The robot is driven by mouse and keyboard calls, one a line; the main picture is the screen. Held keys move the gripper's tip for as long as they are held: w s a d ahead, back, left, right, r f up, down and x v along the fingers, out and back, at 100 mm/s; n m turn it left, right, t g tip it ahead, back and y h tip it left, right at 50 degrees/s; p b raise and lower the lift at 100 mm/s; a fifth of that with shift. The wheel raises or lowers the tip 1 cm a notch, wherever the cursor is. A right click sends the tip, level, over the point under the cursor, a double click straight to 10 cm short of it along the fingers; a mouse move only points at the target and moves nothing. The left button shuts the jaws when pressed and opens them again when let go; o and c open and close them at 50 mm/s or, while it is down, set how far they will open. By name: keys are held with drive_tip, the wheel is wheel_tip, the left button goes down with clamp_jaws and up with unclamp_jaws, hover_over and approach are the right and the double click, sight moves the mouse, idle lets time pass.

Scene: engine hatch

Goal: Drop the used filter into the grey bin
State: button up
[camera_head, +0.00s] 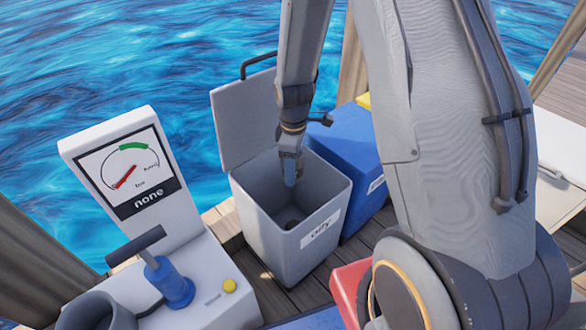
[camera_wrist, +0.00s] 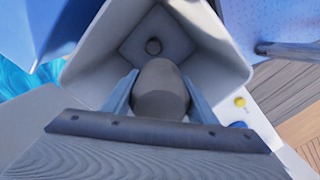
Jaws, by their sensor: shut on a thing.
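The grey bin (camera_head: 247,215) stands open on the deck, with its lid raised at the back and a label on its front. My gripper (camera_head: 290,178) points down over the bin's mouth. In the wrist view, my gripper (camera_wrist: 160,88) is shut on a rounded grey-brown thing, which looks like the used filter (camera_wrist: 160,92). The bin's inner walls (camera_wrist: 208,40) surround it in that view. In the head view, the held filter is hard to make out.
A blue bin (camera_head: 362,165) stands close on the right of the grey one. At left is a white console with a gauge (camera_head: 125,172) reading "none", a blue T-handle (camera_head: 168,282) and a yellow button (camera_head: 229,286). A red thing (camera_head: 350,285) lies at the front. Water is beyond.

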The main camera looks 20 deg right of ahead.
wheel_tip(320, 180, down, 6)
drive_tip(key=b, duration=0.5)
drive_tip(key=shift+r, duration=0.2)
drive_tip(key=o, duration=1.3)
drive_tip(key=shift+o, duration=0.2)
drive_tip(key=shift+r+p, duration=0.65)
drive_tip(key=shift+r, duration=3.3)
